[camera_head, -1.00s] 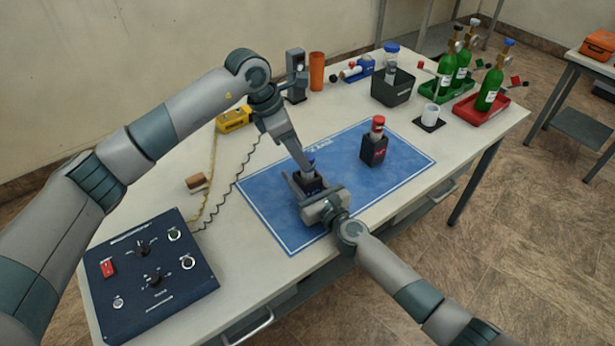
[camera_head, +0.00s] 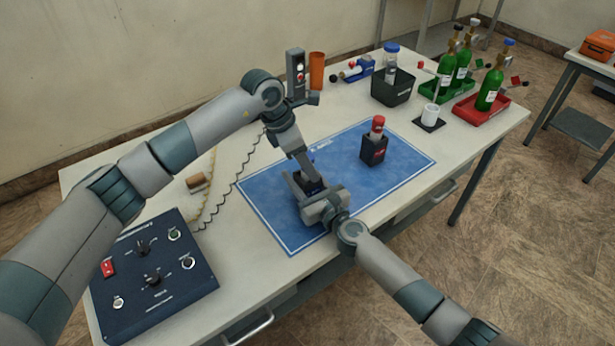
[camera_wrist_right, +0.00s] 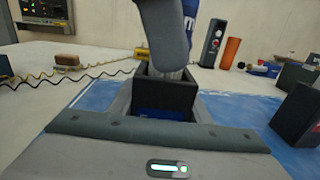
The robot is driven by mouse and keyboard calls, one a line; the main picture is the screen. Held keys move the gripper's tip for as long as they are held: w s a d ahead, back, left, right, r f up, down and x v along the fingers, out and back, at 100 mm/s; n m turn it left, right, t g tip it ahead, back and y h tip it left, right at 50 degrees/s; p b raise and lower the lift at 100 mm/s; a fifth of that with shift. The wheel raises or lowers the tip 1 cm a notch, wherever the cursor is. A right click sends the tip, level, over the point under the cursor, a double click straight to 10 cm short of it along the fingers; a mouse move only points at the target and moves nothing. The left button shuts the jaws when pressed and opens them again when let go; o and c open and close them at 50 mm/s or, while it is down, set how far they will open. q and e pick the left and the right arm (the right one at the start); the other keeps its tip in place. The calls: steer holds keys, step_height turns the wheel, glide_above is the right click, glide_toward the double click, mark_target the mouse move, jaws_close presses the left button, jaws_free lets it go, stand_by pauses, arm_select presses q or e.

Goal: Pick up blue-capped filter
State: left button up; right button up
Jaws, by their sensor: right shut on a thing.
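The blue-capped filter (camera_head: 311,159) stands in a black holder (camera_head: 302,178) on the blue mat (camera_head: 268,203); only a bit of its blue cap shows. My left gripper (camera_head: 314,172) reaches down at the filter and hides most of it; I cannot tell whether its fingers are open or shut. My right gripper (camera_head: 309,190) is low on the mat and shut on the black holder. The holder (camera_wrist_right: 166,97) also shows in the right wrist view, upright, with the left gripper (camera_wrist_right: 168,55) just over its opening.
A red-capped filter (camera_head: 377,127) stands in another black holder (camera_head: 373,150) on the mat. A dark control panel (camera_head: 155,270) lies at the front left. A black bin (camera_head: 393,88), white cup (camera_head: 430,113) and green cylinders (camera_head: 488,90) stand farther back.

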mark_target(313, 191)
arm_select(q)
jaws_close()
steer(key=shift+r, duration=0.1)
step_height(313, 191, up, 18)
stand_by(0.6)
stand_by(0.4)
arm_select(e)
steer(key=o, duration=1.1)
steer(key=shift+o, duration=0.2)
steer(key=shift+s, duration=0.1)
steer(key=v, duration=1.1)
steer(key=shift+s+d, duration=0.2)
steer(key=shift+s, duration=0.15)
